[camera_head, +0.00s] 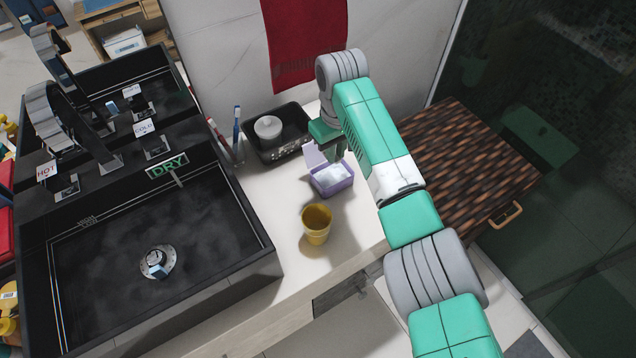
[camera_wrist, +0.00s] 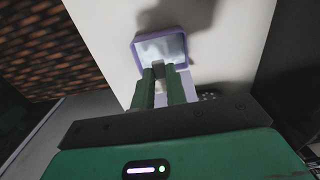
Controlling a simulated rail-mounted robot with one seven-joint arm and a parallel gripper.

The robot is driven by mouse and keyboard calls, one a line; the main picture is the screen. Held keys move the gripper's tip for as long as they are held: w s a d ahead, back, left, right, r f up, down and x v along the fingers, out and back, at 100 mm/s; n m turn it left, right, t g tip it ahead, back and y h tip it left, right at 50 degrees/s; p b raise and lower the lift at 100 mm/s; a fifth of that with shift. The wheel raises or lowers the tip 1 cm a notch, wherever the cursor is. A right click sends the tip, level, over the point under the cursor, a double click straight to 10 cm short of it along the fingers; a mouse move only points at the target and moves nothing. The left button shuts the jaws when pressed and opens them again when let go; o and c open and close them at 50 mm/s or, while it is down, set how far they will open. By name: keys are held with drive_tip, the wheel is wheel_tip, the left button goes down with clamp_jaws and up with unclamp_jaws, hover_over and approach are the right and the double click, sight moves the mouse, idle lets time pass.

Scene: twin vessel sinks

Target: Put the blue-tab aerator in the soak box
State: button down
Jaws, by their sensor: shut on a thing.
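The purple soak box (camera_head: 333,187) stands on the pale counter with its lid (camera_head: 313,153) raised and something whitish inside. It also shows in the wrist view (camera_wrist: 136,54), just beyond my fingertips. My gripper (camera_head: 338,154) points down at the box's back edge. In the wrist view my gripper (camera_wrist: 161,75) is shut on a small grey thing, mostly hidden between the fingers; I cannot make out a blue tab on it. A small piece with a pale bluish tab (camera_head: 156,268) sits at the drain of the front sink.
A yellow cup (camera_head: 317,224) stands on the counter in front of the box. A black tray (camera_head: 267,142) with a white round container (camera_head: 268,127) is behind left. Toothbrushes (camera_head: 237,127) stand by the black sinks with their tall faucets. A red towel (camera_head: 303,40) hangs behind.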

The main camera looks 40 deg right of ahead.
sight(335, 178)
wheel_tip(335, 178, down, 10)
drive_tip(key=b, duration=0.4)
drive_tip(key=shift+s+f+b, duration=0.15)
drive_tip(key=shift+f+b, duration=0.05)
drive_tip(key=shift+b, duration=0.1)
drive_tip(key=shift+r, duration=0.15)
drive_tip(key=c, duration=1.4)
unclamp_jaws()
wheel_tip(335, 178, up, 12)
drive_tip(key=p, duration=0.5)
drive_tip(key=shift+p, duration=0.35)
